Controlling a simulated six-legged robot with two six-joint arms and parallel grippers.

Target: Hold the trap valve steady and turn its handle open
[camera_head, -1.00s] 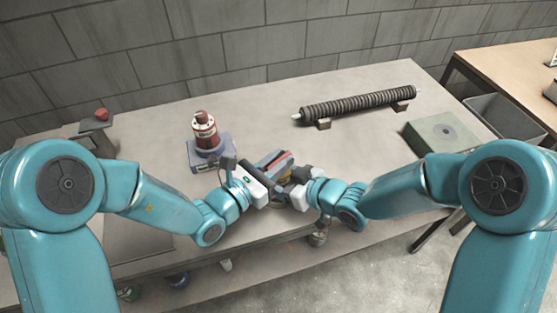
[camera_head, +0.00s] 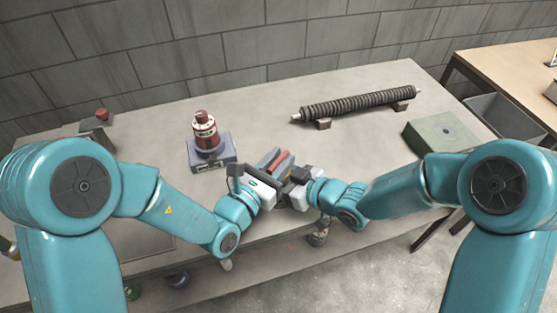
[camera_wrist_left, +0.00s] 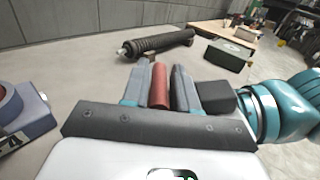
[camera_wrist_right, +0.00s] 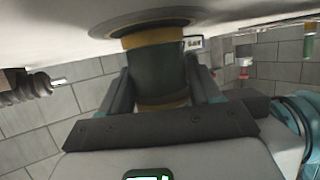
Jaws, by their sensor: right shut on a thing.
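The trap valve's red handle (camera_head: 279,161) shows as a red bar in the left wrist view (camera_wrist_left: 160,86). My left gripper (camera_wrist_left: 159,73) has one finger on each side of the bar, close to it with narrow gaps. The valve body (camera_wrist_right: 158,72), a dark green-grey cylinder with brass-coloured bands, shows in the right wrist view. In the head view the two grippers meet near the table's front edge and hide most of the valve.
A red bottle-shaped part (camera_head: 206,133) stands on a blue-grey base (camera_head: 213,163) left of the grippers. A ribbed dark tube (camera_head: 360,103) rests on blocks behind. A green box (camera_head: 442,140) sits at the right. The table (camera_head: 270,115) is clear between them.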

